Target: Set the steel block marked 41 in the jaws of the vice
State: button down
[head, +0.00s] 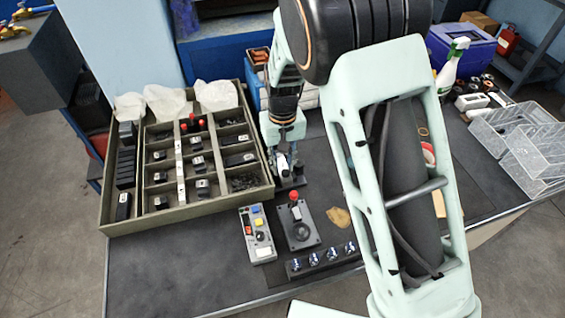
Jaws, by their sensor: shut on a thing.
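My gripper (283,150) points down just right of the compartment tray, at the back middle of the bench. It is shut on a small steel block, mostly hidden by the fingers; its marking cannot be read. A small metal fixture with a dark base (291,184), seemingly the vice, stands directly under the gripper. Its jaws are too small and covered to make out, and I cannot tell whether the block touches them.
The compartment tray (187,205) holds several dark blocks. The front left bench is clear.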

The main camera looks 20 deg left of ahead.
jog(key=shift+f+b, duration=0.5)
jog(key=shift+f, duration=0.2)
jog(key=c, duration=1.6)
grip_release()
